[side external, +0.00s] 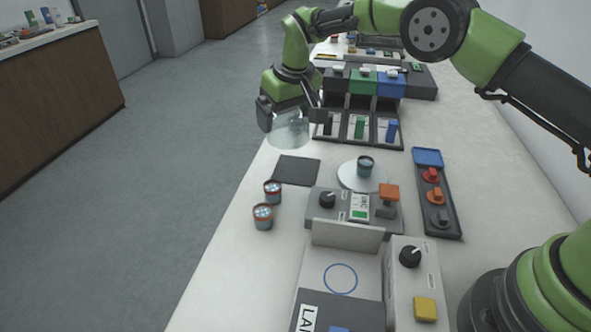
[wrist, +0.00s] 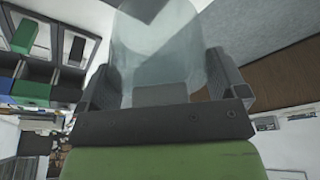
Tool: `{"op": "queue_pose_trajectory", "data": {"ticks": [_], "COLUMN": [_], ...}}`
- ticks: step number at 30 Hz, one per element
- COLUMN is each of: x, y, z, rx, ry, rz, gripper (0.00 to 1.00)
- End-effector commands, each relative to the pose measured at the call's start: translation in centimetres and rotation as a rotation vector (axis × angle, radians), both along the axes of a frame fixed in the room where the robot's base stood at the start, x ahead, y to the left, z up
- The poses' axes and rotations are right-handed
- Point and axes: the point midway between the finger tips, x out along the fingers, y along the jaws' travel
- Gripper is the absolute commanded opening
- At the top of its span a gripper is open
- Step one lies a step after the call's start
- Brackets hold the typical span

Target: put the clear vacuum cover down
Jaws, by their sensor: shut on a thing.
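The clear vacuum cover (side external: 289,132) is a see-through, rounded dome. My gripper (side external: 288,112) is shut on it and holds it in the air near the left edge of the bench, above and behind the dark square mat (side external: 297,170). In the wrist view the cover (wrist: 160,45) fills the space between the two fingers of my gripper (wrist: 165,85). A round white plate (side external: 348,177) with a small dark cup (side external: 366,166) on it stands uncovered to the right of the mat.
Two small cups (side external: 272,190) (side external: 263,216) stand in front of the mat. A grey control box (side external: 325,213) with a knob and orange button is in front of the plate. Colored bins (side external: 363,88) stand behind. The mat is bare.

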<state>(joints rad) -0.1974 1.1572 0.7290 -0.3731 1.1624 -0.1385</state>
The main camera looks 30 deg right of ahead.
Motion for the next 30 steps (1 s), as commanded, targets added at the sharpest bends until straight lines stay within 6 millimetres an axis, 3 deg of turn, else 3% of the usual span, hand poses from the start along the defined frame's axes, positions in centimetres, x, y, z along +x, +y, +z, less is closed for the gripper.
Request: {"op": "queue_pose_trajectory", "data": {"ticks": [3, 6, 12, 23, 30], "x": [0.8, 0.9, 0.9, 0.9, 1.0], "y": [-2.0, -2.6, -2.7, -2.6, -2.6], "z": [0.0, -0.9, -4.8, -9.3, -9.9], "rx": [0.004, 0.005, 0.006, 0.006, 0.007], "ry": [-0.001, 0.002, 0.003, 0.000, -0.003], "rz": [-0.033, -0.042, -0.042, -0.041, -0.042], "gripper": [0.63, 0.63, 0.63, 0.63, 0.63]}}
